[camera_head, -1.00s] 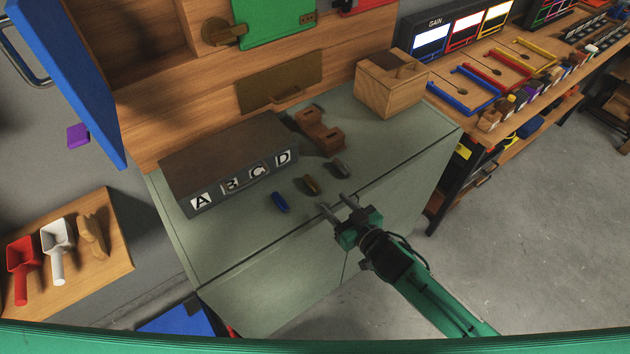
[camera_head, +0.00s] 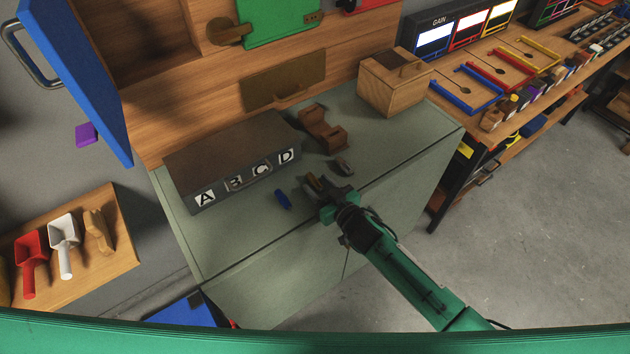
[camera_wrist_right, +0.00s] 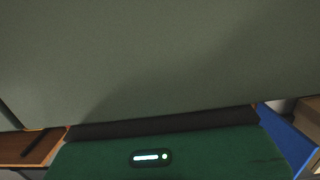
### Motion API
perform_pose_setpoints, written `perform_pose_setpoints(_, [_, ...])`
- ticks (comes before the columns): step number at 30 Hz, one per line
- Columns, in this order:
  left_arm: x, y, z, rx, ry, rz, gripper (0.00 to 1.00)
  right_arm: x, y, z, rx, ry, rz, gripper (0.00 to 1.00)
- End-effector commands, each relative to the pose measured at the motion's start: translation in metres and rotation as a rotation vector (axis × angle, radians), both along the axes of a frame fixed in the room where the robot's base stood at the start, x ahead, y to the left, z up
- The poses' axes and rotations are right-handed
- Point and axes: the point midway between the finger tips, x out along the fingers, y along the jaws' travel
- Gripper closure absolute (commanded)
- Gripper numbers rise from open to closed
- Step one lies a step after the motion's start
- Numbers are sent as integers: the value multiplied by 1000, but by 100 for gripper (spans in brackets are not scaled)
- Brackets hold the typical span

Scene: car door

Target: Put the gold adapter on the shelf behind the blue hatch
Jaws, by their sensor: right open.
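The gold adapter (camera_head: 313,181) lies on the grey-green cabinet top between a blue adapter (camera_head: 283,199) and a grey adapter (camera_head: 344,167). My right gripper (camera_head: 316,187) is open, with its fingertips at the gold adapter and partly hiding it. I cannot tell whether the fingers touch it. The blue hatch (camera_head: 75,90) stands swung open at the upper left. Behind it is an open wooden compartment (camera_head: 150,45). The right wrist view shows mostly a grey-green surface, with no adapter or fingertips visible. My left gripper is not in view.
A dark box lettered A to D (camera_head: 235,160) stands left of the adapters. A green hatch (camera_head: 280,20) is at the top. Scoops lie on a board at left.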

Motion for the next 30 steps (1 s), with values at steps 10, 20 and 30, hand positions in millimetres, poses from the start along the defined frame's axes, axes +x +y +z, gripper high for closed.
perform_pose_setpoints(10, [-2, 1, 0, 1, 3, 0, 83, 0, 0, 0, 0, 0, 0, 100])
perform_pose_setpoints(20, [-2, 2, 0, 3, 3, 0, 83, 0, 0, 3, 0, -1, 0, 100])
perform_pose_setpoints(30, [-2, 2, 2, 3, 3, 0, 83, 0, 0, 60, 0, -8, 3, 100])
